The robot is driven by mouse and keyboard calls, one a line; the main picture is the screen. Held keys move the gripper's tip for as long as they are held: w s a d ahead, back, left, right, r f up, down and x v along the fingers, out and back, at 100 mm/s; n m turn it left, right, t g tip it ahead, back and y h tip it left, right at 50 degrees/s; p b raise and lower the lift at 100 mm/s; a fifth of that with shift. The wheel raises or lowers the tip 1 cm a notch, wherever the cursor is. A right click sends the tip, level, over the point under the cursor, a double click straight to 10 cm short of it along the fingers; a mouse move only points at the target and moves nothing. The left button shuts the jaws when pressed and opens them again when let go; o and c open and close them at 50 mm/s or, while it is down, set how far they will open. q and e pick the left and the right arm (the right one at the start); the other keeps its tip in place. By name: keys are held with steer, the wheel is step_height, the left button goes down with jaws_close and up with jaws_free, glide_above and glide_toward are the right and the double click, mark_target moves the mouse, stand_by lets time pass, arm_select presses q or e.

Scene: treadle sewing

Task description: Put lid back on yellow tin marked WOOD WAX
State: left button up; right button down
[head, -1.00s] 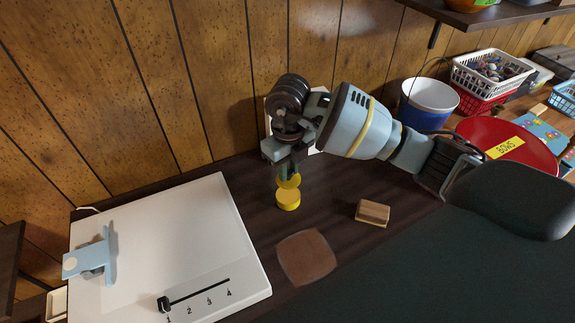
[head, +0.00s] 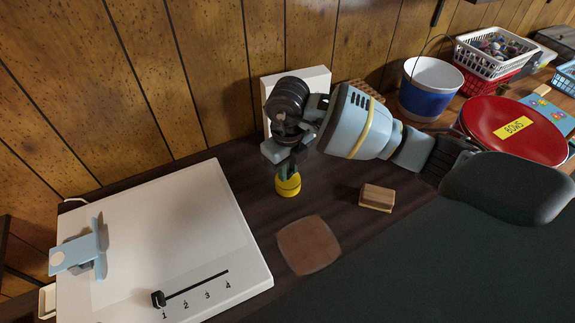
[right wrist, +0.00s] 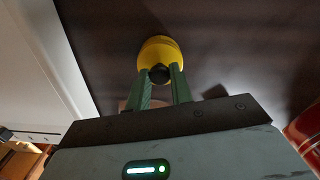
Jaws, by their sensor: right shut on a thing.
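The yellow tin (head: 288,190) stands upright on the dark bench, right of the white board. My right gripper (head: 287,172) is above it, pointing down, shut on the yellow lid (right wrist: 160,50) by its dark knob (right wrist: 159,74). In the head view the lid is down at the tin's top, with little or no gap; I cannot tell if it is fully seated. The WOOD WAX marking is not readable. My left gripper is not in view.
A white board (head: 170,250) with a numbered slider and a light-blue piece lies to the left. A brown square (head: 308,245) and a wooden block (head: 376,198) lie nearby on the bench. A blue bucket (head: 428,100) and a red round container (head: 485,120) stand to the right.

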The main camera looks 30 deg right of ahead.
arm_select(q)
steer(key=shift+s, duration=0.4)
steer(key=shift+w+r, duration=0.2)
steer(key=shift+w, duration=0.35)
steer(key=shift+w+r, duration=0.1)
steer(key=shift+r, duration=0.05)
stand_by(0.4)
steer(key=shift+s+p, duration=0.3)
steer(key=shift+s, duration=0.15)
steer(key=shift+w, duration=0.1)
arm_select(e)
steer(key=shift+f, duration=0.15)
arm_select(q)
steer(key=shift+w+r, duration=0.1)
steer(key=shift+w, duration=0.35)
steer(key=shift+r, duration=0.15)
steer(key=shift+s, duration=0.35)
